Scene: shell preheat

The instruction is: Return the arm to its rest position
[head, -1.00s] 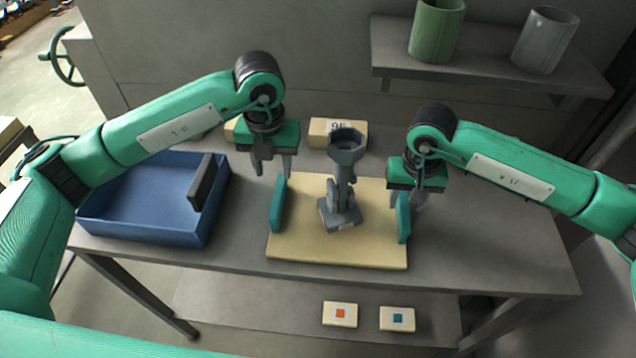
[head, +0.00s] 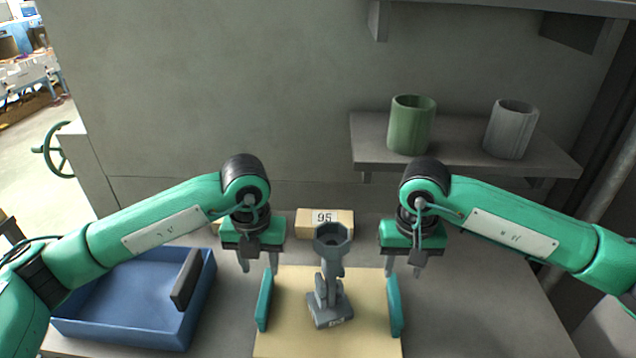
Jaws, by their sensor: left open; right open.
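My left gripper (head: 258,262) is open and empty. It hangs above the table between the blue tray and the grey fixture. My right gripper (head: 404,266) is open and empty, to the right of the fixture, above the right teal guide (head: 394,306). The grey fixture (head: 328,280) stands upright on the pale board (head: 365,335), with a cup-like ring at its top. Neither gripper appears to touch it. A left teal guide (head: 264,300) stands at the board's left side.
A blue tray (head: 120,335) with a dark block (head: 186,278) at its right wall sits at the left. A box marked 95 (head: 325,222) stands behind the fixture. A green cup (head: 411,124) and a grey cup (head: 510,130) stand on the wall shelf (head: 460,155). The table's right side (head: 480,315) is clear.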

